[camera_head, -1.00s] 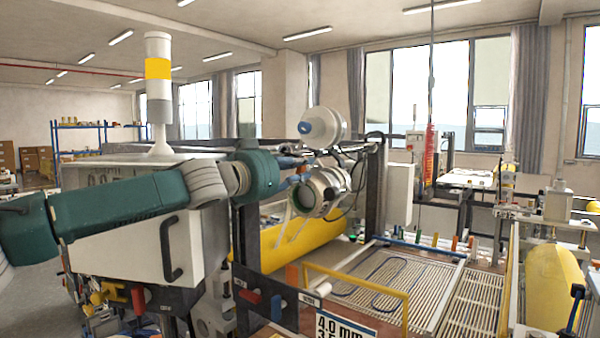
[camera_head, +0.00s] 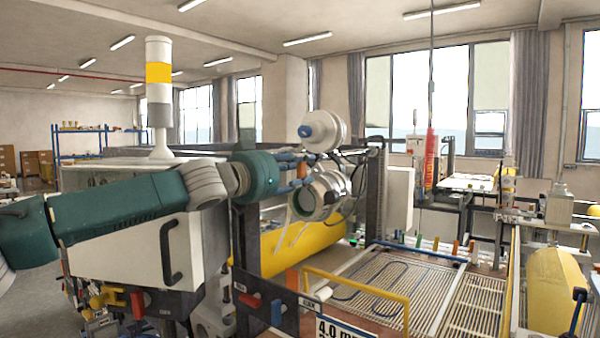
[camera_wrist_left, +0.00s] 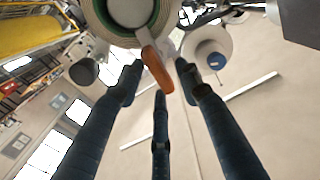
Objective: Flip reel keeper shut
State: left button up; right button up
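The reel keeper appears to be the orange lever (camera_head: 302,170) at the near side of the lower white-and-green reel (camera_head: 321,195). In the left wrist view the orange lever (camera_wrist_left: 156,70) hangs down from the reel hub (camera_wrist_left: 130,12), between the dark fingers. My left gripper (camera_head: 298,161) is just left of the reels, with its dark blue fingers pointing at the lever. In the left wrist view its three fingers (camera_wrist_left: 158,82) are spread apart, and no clear grip on the lever shows. Whether a finger touches it cannot be told. My right gripper is not in view.
A second white reel with a blue hub (camera_head: 322,130) sits just above. A black upright frame (camera_head: 374,195) stands to the right and a white cabinet (camera_head: 135,245) lies below my left arm. A yellow roll (camera_head: 285,245) lies behind; a slatted bed (camera_head: 375,285) is at lower right.

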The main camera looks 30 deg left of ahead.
pick_arm(q)
jog(key=shift+f, duration=0.2)
jog(key=s, duration=1.2)
jog(key=shift+a, duration=0.45)
dwell(0.4)
